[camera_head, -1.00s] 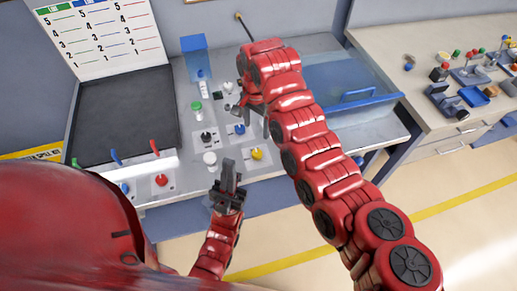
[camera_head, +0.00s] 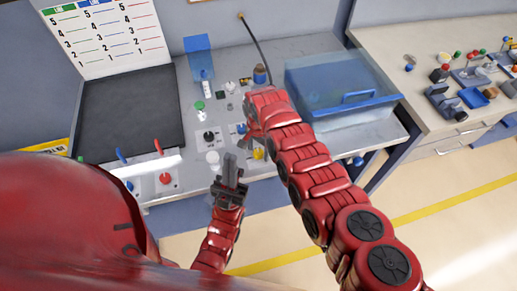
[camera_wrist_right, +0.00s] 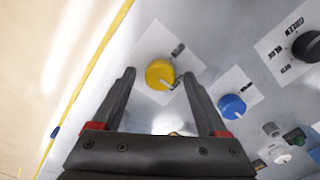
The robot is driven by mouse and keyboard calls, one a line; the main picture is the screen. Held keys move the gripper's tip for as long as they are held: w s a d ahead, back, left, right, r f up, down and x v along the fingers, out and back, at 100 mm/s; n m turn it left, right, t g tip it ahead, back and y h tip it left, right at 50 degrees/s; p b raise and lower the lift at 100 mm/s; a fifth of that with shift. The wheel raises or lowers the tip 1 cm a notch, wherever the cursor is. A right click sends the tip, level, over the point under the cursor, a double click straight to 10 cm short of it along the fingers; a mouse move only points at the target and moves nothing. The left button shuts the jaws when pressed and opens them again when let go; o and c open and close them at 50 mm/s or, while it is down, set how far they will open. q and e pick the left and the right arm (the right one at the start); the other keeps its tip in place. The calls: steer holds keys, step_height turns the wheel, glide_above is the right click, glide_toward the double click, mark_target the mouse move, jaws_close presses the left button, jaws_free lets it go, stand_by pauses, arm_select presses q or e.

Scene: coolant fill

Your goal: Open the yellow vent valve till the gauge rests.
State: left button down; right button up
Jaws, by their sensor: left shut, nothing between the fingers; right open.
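The yellow vent valve (camera_head: 258,153) is a round knob at the front right of the control panel, partly covered by my right arm in the head view. My left gripper (camera_head: 232,163) is shut and empty, left of the yellow knob. I cannot make out the gauge.
A blue knob (camera_wrist_right: 232,106) and a black knob (camera_wrist_right: 308,46) sit near the yellow one. A white round part (camera_head: 212,158) is close to my left gripper. Red and blue levers (camera_head: 165,178) are at left.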

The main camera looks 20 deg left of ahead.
jaws_close()
stand_by(0.4)
